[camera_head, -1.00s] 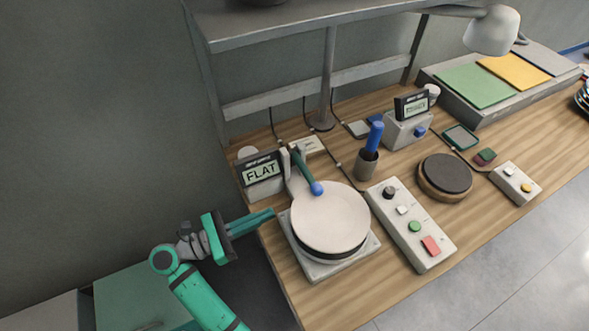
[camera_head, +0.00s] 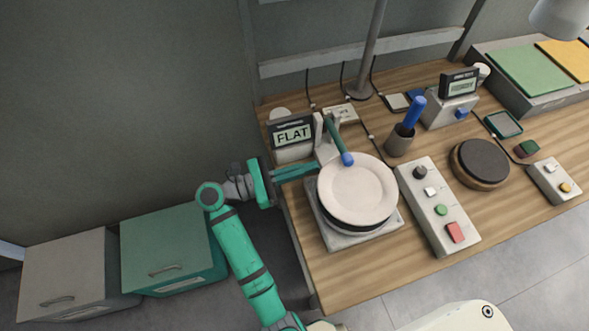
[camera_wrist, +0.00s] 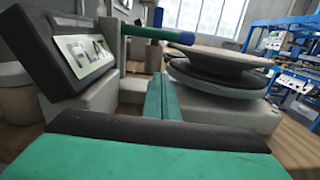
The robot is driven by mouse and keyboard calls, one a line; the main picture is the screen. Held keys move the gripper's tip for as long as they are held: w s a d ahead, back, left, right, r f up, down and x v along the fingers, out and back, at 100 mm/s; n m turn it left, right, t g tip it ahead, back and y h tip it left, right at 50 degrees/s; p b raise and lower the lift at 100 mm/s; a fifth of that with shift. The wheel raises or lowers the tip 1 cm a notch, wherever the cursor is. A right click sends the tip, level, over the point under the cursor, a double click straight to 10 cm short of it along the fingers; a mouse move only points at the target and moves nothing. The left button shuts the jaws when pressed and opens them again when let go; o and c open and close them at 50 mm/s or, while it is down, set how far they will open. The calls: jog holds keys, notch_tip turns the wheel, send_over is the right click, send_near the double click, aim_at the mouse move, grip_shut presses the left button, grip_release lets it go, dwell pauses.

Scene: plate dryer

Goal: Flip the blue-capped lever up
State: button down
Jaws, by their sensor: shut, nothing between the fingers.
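The lever (camera_head: 337,138) is a dark green rod with a blue cap (camera_head: 347,159). My gripper (camera_head: 316,168) is shut and empty, at the left of the plate. In the wrist view its closed green fingers (camera_wrist: 160,83) point forward, lower than the lever and just left of the plates.
A display reading FLAT (camera_head: 293,134) stands left of the bracket. The plate sits on a dark disc over a grey base (camera_head: 343,240). A button panel (camera_head: 440,206), a holder with a blue handle (camera_head: 400,138) and a round dark pad (camera_head: 481,161) stand to the right.

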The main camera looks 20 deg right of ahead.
aim_at(337, 139)
jog(key=d, duration=0.4)
jog(key=shift+d+r, duration=0.15)
jog(key=shift+d, duration=0.1)
jog(key=r, duration=0.3)
jog(key=shift+w+d, duration=0.15)
jog(key=shift+d, duration=0.1)
jog(key=shift+d+r, duration=0.15)
jog(key=shift+r, duration=0.3)
jog(key=shift+s+d, duration=0.2)
jog(key=shift+s, duration=0.05)
jog(key=shift+a, duration=0.2)
jog(key=shift+r, duration=0.2)
